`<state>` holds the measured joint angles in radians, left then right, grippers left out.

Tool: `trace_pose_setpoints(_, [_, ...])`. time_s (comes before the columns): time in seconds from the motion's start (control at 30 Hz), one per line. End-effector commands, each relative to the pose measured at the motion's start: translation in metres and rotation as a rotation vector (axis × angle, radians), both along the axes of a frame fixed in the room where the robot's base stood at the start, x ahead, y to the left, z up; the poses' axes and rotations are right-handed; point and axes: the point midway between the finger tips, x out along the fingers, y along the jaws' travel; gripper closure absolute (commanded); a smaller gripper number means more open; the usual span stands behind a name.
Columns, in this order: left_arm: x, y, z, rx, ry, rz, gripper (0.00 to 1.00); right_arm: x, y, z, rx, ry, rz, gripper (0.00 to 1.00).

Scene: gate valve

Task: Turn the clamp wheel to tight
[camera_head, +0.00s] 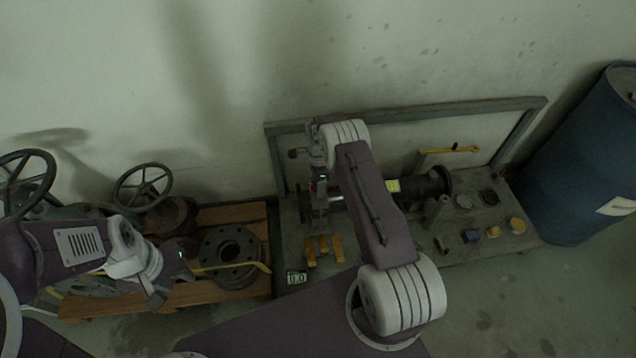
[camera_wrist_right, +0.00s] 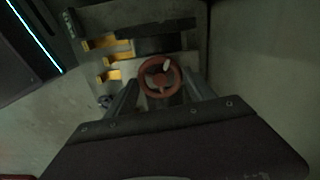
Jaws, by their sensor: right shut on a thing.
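The clamp wheel, a small red handwheel (camera_wrist_right: 160,76), shows in the right wrist view between the two fingers of my right gripper (camera_wrist_right: 161,96). The gripper is shut on it, with a finger at each side. In the head view my right gripper (camera_head: 320,205) points down at the left end of the bench, and the wheel cannot be made out there. My left gripper (camera_head: 192,256) hangs over the wooden pallet at the left, well away from the wheel. Its fingertips are too dark to tell whether they are apart.
The bench (camera_head: 480,248) carries a dark pipe assembly (camera_head: 432,186), yellow blocks (camera_head: 323,250) and a small display (camera_head: 296,278) reading about 0.0. A pallet (camera_head: 190,294) with flanges and large handwheels (camera_head: 142,186) stands left. A blue drum (camera_head: 585,165) stands right.

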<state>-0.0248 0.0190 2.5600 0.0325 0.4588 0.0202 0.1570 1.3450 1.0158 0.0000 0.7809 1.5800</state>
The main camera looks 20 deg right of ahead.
Motion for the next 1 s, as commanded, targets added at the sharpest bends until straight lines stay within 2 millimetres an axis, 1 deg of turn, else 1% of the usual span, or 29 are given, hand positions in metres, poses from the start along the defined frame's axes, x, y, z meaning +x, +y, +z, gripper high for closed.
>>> trace_pose_setpoints(0.53, [0.0, 0.0, 0.0001, 0.0, 0.0, 0.0, 0.64, 0.0002, 0.0, 0.0002, 0.0, -0.001, -0.023, 0.78])
trace_pose_setpoints(0.57, [0.0, 0.0, 0.0001, 0.0, 0.0, 0.0, 0.64, 0.0002, 0.0, 0.0002, 0.0, -0.001, -0.023, 0.35])
trace_pose_setpoints(0.6, [0.0, 0.0, 0.0001, 0.0, 0.0, 0.0, 0.64, 0.0002, 0.0, 0.0002, 0.0, -0.001, -0.023, 0.24])
trace_pose_setpoints(0.63, [0.0, 0.0, 0.0001, 0.0, 0.0, 0.0, 0.64, 0.0002, 0.0, 0.0002, 0.0, -0.001, -0.023, 0.16])
trace_pose_setpoints(0.9, [0.0, 0.0, 0.0002, 0.0, 0.0, 0.0, 0.64, 0.0002, 0.0, 0.0003, 0.0, 0.0, -0.022, 0.16])
trace_pose_setpoints(0.97, [0.0, 0.0, 0.0023, 0.0, 0.0, 0.0, 0.64, 0.0003, -0.0001, 0.0039, 0.0, -0.001, -0.022, 0.16])
trace_pose_setpoints(1.0, [0.0, 0.0, 0.0056, 0.0, 0.0, 0.0, 0.64, 0.0005, -0.0001, 0.0095, 0.0, -0.002, -0.022, 0.16])
